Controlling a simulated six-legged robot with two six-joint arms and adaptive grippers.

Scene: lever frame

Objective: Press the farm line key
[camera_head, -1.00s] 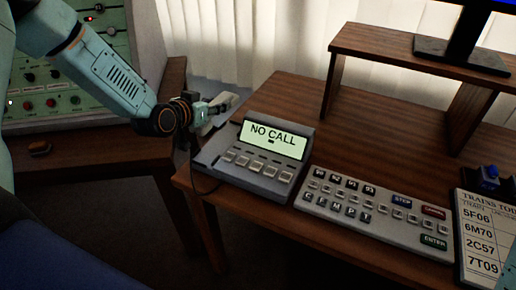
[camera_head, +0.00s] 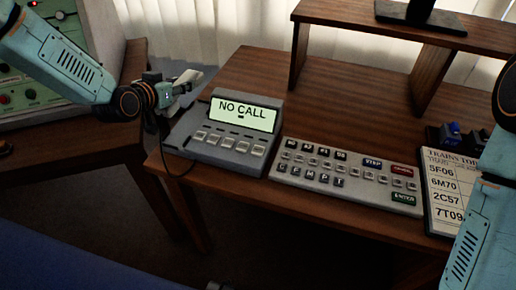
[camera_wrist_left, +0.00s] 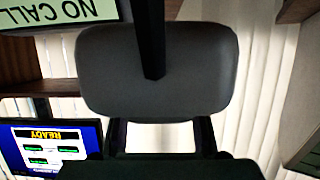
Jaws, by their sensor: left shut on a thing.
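The grey phone unit (camera_head: 225,157) stands on the desk's left end, its lit screen (camera_head: 243,112) reading "NO CALL". A row of several pale keys (camera_head: 228,143) lies below the screen; their labels are too small to read, so I cannot tell which is the farm line key. My left gripper (camera_head: 182,84) is shut on the grey handset above the unit's left side, apart from the keys. In the left wrist view the handset's rounded grey end (camera_wrist_left: 190,75) fills the middle. A dark cord hangs beside the unit. My right arm shows at the right; its gripper is out of view.
A keyboard (camera_head: 347,180) lies right of the phone unit, with a trains list board (camera_head: 440,190) beyond it. Blue-topped items (camera_head: 450,131) sit behind the board. A wooden shelf (camera_head: 375,32) stands behind. A green control panel (camera_head: 35,93) is at the left.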

